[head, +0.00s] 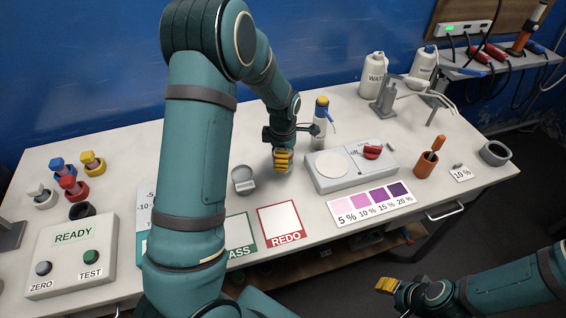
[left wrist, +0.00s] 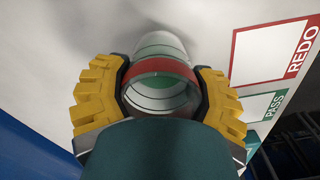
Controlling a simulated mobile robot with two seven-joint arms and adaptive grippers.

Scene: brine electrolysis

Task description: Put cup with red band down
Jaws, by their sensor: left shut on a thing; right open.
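My left gripper (head: 282,163) is over the middle of the white table, fingers pointing down. In the left wrist view its two yellow fingers (left wrist: 162,98) are shut on the cup with the red band (left wrist: 162,68), one finger on each side. The cup is clear, with a red band and thin green rings. In the head view the cup is hidden by the gripper. Whether it touches the table I cannot tell. My right gripper (head: 382,284) is open and empty, low in front of the table's front edge.
A small grey round container (head: 243,180) stands just left of the left gripper. The PASS (head: 240,236) and REDO (head: 281,222) squares lie in front, both bare where visible.

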